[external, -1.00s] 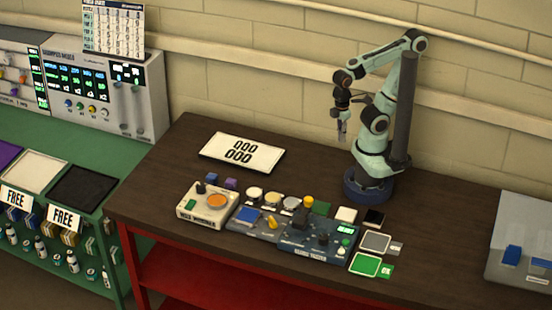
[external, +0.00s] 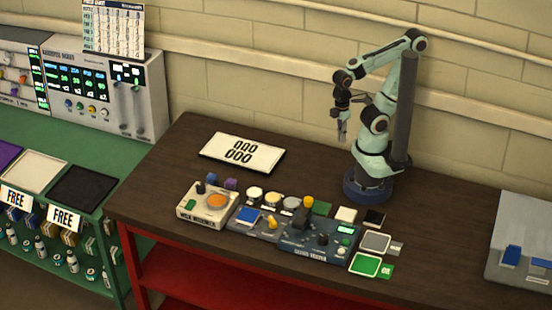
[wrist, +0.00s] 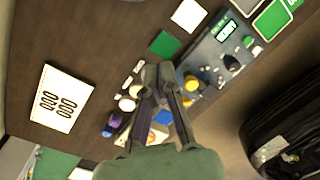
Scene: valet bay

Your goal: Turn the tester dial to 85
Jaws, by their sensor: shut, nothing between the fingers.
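The tester (external: 290,243) is a blue-grey box near the front edge of the dark table, with a lit green display (external: 346,230) at its right end. A black dial (external: 323,239) stands on its top, left of the display. The wrist view also shows the dial (wrist: 232,62) and the display (wrist: 226,28); the dial's setting and the display's digits are too small to read. My gripper (external: 342,132) hangs high above the back of the table, well away from the tester. It is shut and empty, and the fingers also show in the wrist view (wrist: 159,80).
A white box with an orange disc (external: 217,201) stands left of the tester. Small yellow and white parts sit behind it. Square pads (external: 366,264) lie to its right, and a white card with digits (external: 241,153) lies at the back left. The table between card and arm is clear.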

